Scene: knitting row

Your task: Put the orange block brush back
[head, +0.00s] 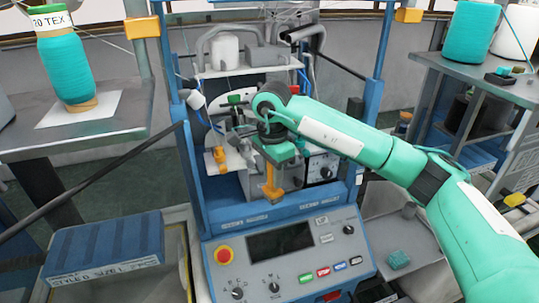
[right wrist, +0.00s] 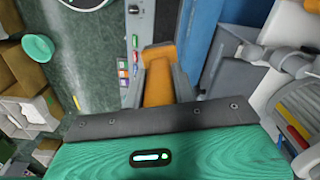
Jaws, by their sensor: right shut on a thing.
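The orange block brush (head: 271,190) hangs below my right gripper (head: 272,171) in the head view, in front of the blue machine frame and above its control panel. In the right wrist view the brush (right wrist: 158,88) lies between the two grey fingers of my right gripper (right wrist: 158,78), which is shut on it. The brush's upper part is hidden by the gripper in the head view. My left gripper is not in view.
The blue control panel (head: 286,262) with screen, knobs and coloured buttons lies below. Blue uprights (head: 378,100) flank the machine opening. A smaller orange part (head: 216,160) stands left of my gripper. A blue box (head: 105,248) is at lower left.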

